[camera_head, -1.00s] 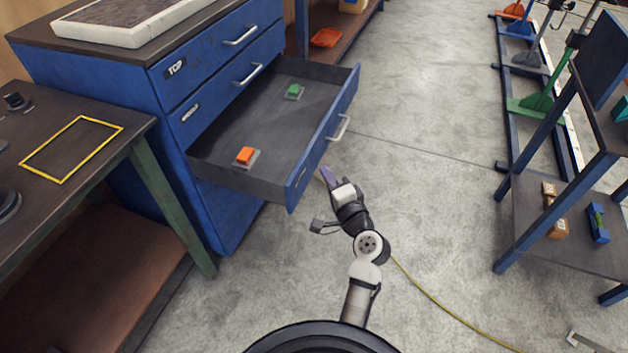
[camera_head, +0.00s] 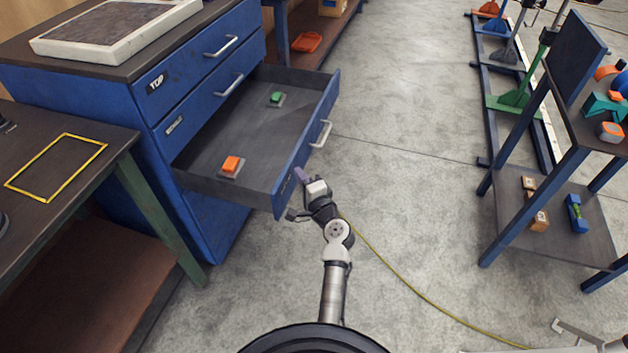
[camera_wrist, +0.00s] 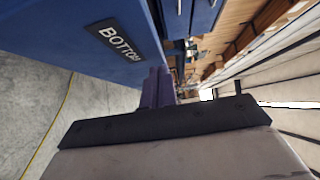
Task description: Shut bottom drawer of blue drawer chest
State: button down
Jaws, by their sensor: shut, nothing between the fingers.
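The blue drawer chest (camera_head: 215,228) stands at the left in the head view. Its bottom drawer (camera_head: 200,186) is pulled far out, with a grey inside, a blue front and a silver handle (camera_head: 322,133). An orange block (camera_head: 231,164) and a green block (camera_head: 276,97) lie in it on small grey plates. My gripper (camera_head: 301,175) is shut and empty, with its purple fingers at the near part of the drawer front. In the wrist view the fingers (camera_wrist: 157,88) are close to the front beside the "BOTTOM" label (camera_wrist: 122,43). I cannot tell whether they touch it.
A workbench (camera_head: 100,160) with a yellow outlined square stands at the left, close to the chest. A dark blue shelf rack (camera_head: 545,195) stands at the right. A yellow cable (camera_head: 400,281) runs over the floor. The grey floor between chest and rack is mostly clear.

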jog(key=shift+w+a, duration=0.15)
jog(key=shift+a, duration=0.35)
jog(key=shift+a, duration=0.1)
